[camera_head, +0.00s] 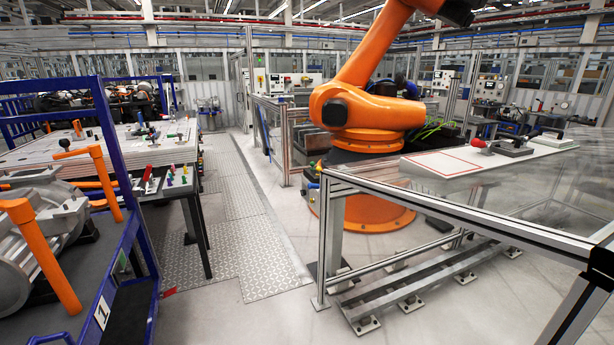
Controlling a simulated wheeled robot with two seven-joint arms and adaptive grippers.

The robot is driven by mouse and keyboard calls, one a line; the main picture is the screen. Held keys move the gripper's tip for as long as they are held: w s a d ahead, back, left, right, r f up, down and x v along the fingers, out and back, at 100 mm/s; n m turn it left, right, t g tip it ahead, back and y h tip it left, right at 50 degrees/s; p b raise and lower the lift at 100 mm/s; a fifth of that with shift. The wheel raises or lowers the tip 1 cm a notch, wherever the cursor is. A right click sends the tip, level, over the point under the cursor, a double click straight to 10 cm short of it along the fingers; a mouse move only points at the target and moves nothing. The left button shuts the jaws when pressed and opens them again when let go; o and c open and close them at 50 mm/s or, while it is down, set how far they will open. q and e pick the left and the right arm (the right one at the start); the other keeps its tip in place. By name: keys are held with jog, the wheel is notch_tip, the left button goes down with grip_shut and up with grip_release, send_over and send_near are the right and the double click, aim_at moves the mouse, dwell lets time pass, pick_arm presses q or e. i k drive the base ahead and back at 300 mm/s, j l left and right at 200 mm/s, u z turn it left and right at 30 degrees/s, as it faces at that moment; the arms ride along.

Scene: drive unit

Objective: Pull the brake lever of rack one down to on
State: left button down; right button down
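Rack one is the blue-framed rack at the left, with its blue post (118,150) nearest me and a white plate with the number 1 (102,312) low on its side. A small red piece (168,292) sticks out near the rack's lower right corner, close to the floor. It may be the brake lever, but it is too small to tell its position. Neither of my grippers shows in the view.
The rack carries a grey drive unit (45,225) and orange handles (42,255). Behind it stands a table (150,150) with small parts. A floor walkway (240,215) is clear. An orange robot arm (365,115) stands behind a fence (330,230) at the right.

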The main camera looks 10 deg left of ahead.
aim_at(146, 178)
jog(key=i+u, duration=0.25)
jog(key=i, duration=0.2)
jog(key=i+u, duration=0.3)
jog(key=i, duration=0.15)
jog(key=i+u, duration=0.4)
jog(key=i+l+u, duration=0.1)
jog(key=i+u, duration=0.3)
jog(key=i+j+u, duration=0.1)
jog(key=i+u, duration=0.2)
jog(key=u, duration=0.15)
jog(key=i+u, duration=0.3)
jog(key=u, duration=0.15)
jog(key=i+j+u, duration=0.15)
jog(key=i+u, duration=0.4)
jog(key=i, duration=0.2)
